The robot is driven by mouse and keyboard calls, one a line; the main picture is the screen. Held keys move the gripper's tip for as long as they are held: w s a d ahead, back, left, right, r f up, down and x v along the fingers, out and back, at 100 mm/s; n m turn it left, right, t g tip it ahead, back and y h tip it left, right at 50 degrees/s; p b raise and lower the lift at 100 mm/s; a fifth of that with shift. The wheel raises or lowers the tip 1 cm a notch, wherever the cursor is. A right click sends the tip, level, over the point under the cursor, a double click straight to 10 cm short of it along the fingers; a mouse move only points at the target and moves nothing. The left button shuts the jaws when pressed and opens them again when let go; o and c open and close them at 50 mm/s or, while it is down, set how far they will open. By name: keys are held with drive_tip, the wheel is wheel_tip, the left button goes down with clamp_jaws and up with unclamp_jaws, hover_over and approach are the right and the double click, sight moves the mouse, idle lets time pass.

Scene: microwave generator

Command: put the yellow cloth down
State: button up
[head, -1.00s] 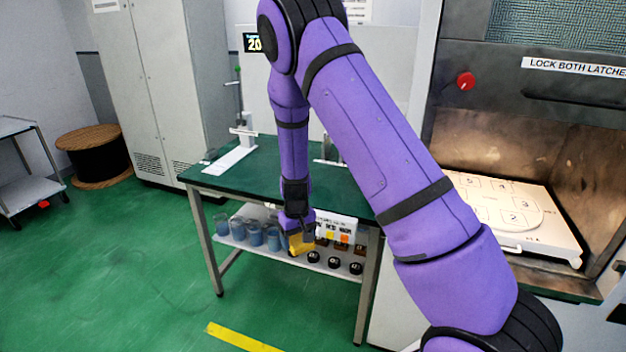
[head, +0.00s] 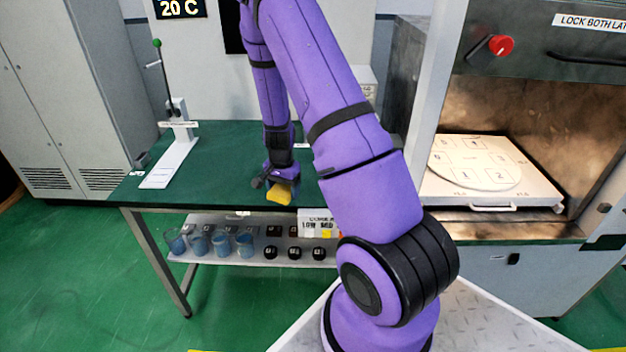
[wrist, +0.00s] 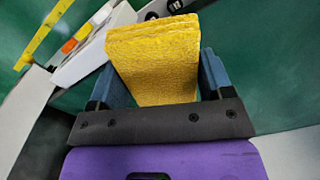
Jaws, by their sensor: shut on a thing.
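The yellow cloth (head: 279,195) is a thick folded pad. My gripper (head: 281,183) is shut on it, and the cloth sticks out past the fingertips. In the wrist view the cloth (wrist: 152,68) sits between the two blue-grey fingers, with its layered far edge showing. In the head view the cloth shows against the green tabletop (head: 222,165), near the front edge. I cannot tell whether it touches the surface. My arm hides part of the table's right side.
A white stand (head: 172,155) with a green-tipped lever is on the table's left. The lower shelf (head: 255,258) holds several blue beakers (head: 221,243), small black-topped items (head: 294,253) and a sign. An open chamber with a white numbered plate (head: 480,168) is at right.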

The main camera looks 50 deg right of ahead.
drive_tip(key=s+d+m, duration=0.7)
drive_tip(key=s+m, duration=0.1)
drive_tip(key=s, duration=0.1)
drive_tip(key=s+d+m, duration=0.4)
drive_tip(key=m, duration=0.1)
drive_tip(key=shift+s+d+r, duration=0.15)
drive_tip(key=shift+d+r, duration=0.15)
drive_tip(key=shift+d, duration=0.15)
drive_tip(key=w+d, duration=0.1)
drive_tip(key=w, duration=0.4)
drive_tip(key=w+d+f, duration=0.1)
drive_tip(key=w, duration=0.4)
drive_tip(key=w+d, duration=0.2)
drive_tip(key=w, duration=0.3)
drive_tip(key=shift+w+d+f, duration=0.1)
drive_tip(key=shift+f, duration=0.2)
drive_tip(key=shift+f+m, duration=0.3)
drive_tip(key=shift+f, duration=1.4)
drive_tip(key=shift+f, duration=0.1)
drive_tip(key=o, duration=1)
drive_tip(key=shift+o, duration=0.2)
